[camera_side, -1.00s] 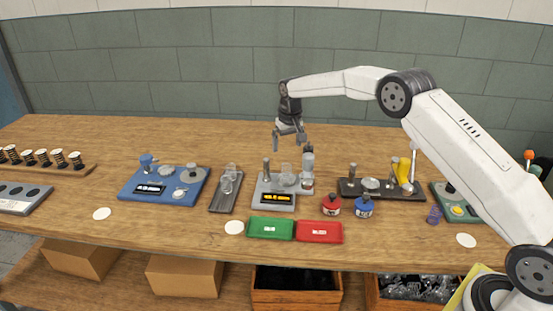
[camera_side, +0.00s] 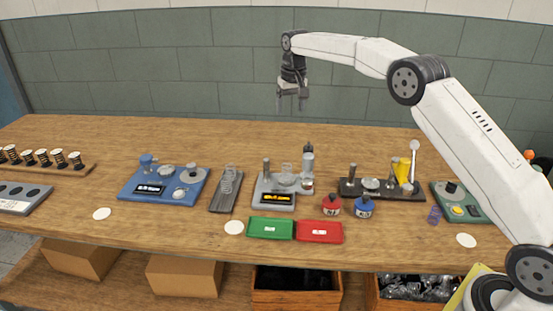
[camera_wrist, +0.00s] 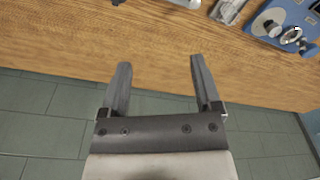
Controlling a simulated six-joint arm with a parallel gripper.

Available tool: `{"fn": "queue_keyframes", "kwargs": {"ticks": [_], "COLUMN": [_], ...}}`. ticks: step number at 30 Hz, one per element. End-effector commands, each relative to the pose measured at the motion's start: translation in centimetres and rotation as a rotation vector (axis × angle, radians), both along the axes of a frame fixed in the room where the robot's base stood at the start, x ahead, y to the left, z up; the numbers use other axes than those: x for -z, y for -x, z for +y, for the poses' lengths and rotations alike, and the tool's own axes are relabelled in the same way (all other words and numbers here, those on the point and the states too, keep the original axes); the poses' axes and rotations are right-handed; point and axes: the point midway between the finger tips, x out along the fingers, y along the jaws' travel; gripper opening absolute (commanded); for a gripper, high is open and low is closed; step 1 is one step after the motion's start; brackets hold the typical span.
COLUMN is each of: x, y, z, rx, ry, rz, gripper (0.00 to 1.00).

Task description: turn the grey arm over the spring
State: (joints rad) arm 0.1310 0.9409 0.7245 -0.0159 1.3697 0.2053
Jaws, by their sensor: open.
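My gripper (camera_side: 290,104) is open and empty, high above the back of the bench, with its fingers pointing down. In the wrist view its two fingers (camera_wrist: 160,62) stand apart with only bench top between them. A grey device (camera_side: 272,198) with a yellow-digit display, a short post, a pale round part and a taller grey cylinder (camera_side: 308,162) stands below and in front of the gripper. A pale coil, seemingly a spring (camera_side: 229,179), is on a dark grey plate (camera_side: 222,203) to its left. Which part is the grey arm, I cannot tell.
A blue device (camera_side: 163,187) is at left, and it shows in the wrist view (camera_wrist: 290,18). A dark fixture (camera_side: 380,190) with posts is at right. The bench's back strip is clear.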

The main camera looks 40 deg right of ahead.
Motion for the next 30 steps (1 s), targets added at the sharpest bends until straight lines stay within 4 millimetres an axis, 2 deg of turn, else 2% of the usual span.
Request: {"fn": "queue_keyframes", "kwargs": {"ticks": [8, 18, 24, 30], "x": [0.0, 0.0, 4.2, 5.1], "y": [1.4, 4.0, 4.0, 4.0], "z": [-1.6, -4.1, -4.1, -4.1], "rx": [0.233, 0.642, 0.650, 0.649], "ry": [-0.028, -0.061, -0.061, -0.062], "rz": [0.032, 0.091, 0.095, 0.091], "gripper": [0.81, 0.81, 0.81, 0.81]}}
